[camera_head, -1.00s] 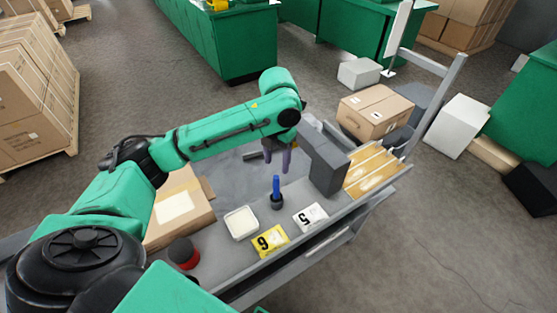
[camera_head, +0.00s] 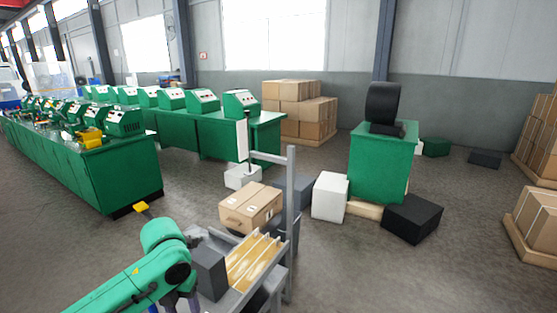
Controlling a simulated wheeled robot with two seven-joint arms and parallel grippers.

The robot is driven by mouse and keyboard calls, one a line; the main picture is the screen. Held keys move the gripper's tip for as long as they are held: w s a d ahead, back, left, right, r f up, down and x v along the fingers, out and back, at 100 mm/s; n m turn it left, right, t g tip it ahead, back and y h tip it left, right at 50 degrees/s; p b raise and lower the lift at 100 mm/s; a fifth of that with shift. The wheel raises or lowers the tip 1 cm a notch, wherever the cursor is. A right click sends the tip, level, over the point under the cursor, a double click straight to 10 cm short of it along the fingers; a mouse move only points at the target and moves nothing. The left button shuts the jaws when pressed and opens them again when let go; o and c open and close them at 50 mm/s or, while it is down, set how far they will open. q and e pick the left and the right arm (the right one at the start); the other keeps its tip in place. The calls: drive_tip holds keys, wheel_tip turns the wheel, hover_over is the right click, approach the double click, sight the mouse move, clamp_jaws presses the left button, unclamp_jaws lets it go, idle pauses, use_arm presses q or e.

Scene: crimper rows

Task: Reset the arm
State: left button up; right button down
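My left arm comes in from the lower left. Its gripper (camera_head: 182,302) is at the bottom edge, with two purple-grey fingers pointing down and a gap between them. The fingertips are partly cut off by the picture's edge, and nothing shows between them. The gripper is over the grey workbench (camera_head: 272,279), just left of a dark grey block (camera_head: 208,272). My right gripper is not in view.
A wooden slatted tray (camera_head: 250,262) lies on the bench beside a grey upright post (camera_head: 291,225). Beyond are a cardboard box (camera_head: 251,207), a white box (camera_head: 330,197), a black box (camera_head: 412,218) and a green cabinet (camera_head: 383,166).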

use_arm(q)
drive_tip(key=s+d+f+n+t+h, duration=0.1)
drive_tip(key=s+d+f+n+h, duration=0.1)
drive_tip(key=d+f+n, duration=0.35)
drive_tip(key=s+d+f+n+t+h, duration=0.1)
drive_tip(key=s+d+f+n, duration=0.15)
drive_tip(key=n, duration=0.65)
drive_tip(key=s+a+f+n+t+y, duration=0.15)
drive_tip(key=s+a+n, duration=0.35)
drive_tip(key=n, duration=0.5)
drive_tip(key=s+a+f+n+y, duration=0.15)
drive_tip(key=s+a+n, duration=0.35)
drive_tip(key=n, duration=0.5)
drive_tip(key=s+f+g, duration=0.1)
drive_tip(key=s+f, duration=0.1)
drive_tip(key=f, duration=1)
drive_tip(key=s+f+g, duration=0.1)
drive_tip(key=s+f, duration=0.1)
drive_tip(key=f, duration=1.1)
drive_tip(key=s+a+f, duration=0.3)
drive_tip(key=s+f, duration=0.9)
drive_tip(key=s, duration=0.3)
drive_tip(key=shift+s+a+f+g, duration=0.2)
drive_tip(key=shift+a+f+g, duration=0.1)
drive_tip(key=shift+f+g, duration=0.1)
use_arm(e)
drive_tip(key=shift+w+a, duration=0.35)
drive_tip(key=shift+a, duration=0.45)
